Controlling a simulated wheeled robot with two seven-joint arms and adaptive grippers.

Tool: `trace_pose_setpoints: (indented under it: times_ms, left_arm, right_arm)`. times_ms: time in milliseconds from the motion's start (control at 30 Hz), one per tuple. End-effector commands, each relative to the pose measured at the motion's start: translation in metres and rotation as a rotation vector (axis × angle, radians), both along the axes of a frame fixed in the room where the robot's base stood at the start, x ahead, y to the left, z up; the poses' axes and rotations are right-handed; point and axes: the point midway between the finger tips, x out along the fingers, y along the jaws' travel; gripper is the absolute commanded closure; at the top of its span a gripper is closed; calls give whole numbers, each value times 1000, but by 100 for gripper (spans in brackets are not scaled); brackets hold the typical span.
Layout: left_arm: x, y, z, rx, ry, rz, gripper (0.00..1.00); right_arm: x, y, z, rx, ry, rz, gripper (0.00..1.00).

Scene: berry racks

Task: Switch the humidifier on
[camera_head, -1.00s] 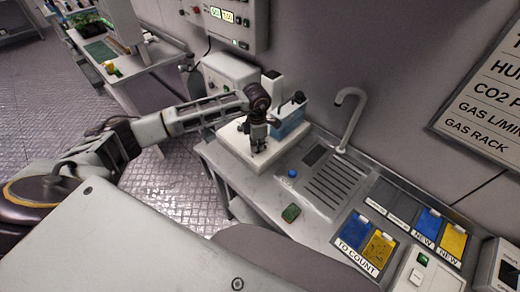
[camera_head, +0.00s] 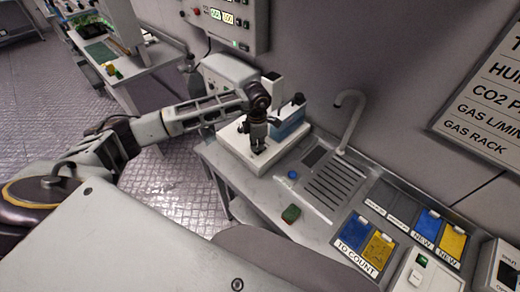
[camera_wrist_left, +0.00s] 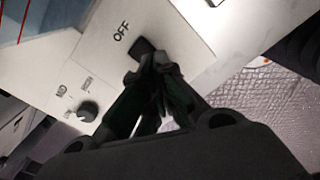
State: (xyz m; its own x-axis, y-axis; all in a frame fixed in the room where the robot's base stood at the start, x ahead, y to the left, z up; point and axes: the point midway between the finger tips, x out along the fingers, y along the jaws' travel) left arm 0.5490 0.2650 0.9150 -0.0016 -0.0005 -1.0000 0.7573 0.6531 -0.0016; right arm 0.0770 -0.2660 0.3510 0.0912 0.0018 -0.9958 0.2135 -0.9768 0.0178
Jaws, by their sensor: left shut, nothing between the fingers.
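The humidifier is a white, flat-based unit (camera_head: 238,152) with a blue tank (camera_head: 290,122) at its back, on the counter's left end. My left gripper (camera_head: 257,150) is over the white base, pointing down, shut and empty. In the left wrist view the shut fingertips (camera_wrist_left: 155,62) are right at a dark switch (camera_wrist_left: 142,48) beside the word OFF on the white panel (camera_wrist_left: 105,58). The fingers partly hide the switch; I cannot tell whether they touch it or which way it is set. A black knob (camera_wrist_left: 88,111) sits farther along the panel. My right gripper is not in view.
Right of the humidifier are a sink with a drainer (camera_head: 333,187) and curved tap (camera_head: 347,125), a blue round item (camera_head: 293,174) and a green block (camera_head: 291,213). Blue and yellow trays lie farther right. A control box (camera_head: 232,22) hangs on the wall behind.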

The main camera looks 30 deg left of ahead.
Motion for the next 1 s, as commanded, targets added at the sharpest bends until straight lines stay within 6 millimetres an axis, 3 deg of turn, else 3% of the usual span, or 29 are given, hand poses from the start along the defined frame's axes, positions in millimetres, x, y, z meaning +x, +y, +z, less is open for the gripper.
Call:
trace_pose_setpoints:
  times_ms: [1000]
  left_arm:
    - [1,0,51,1,-2,0,100]
  right_arm:
    - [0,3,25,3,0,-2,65]
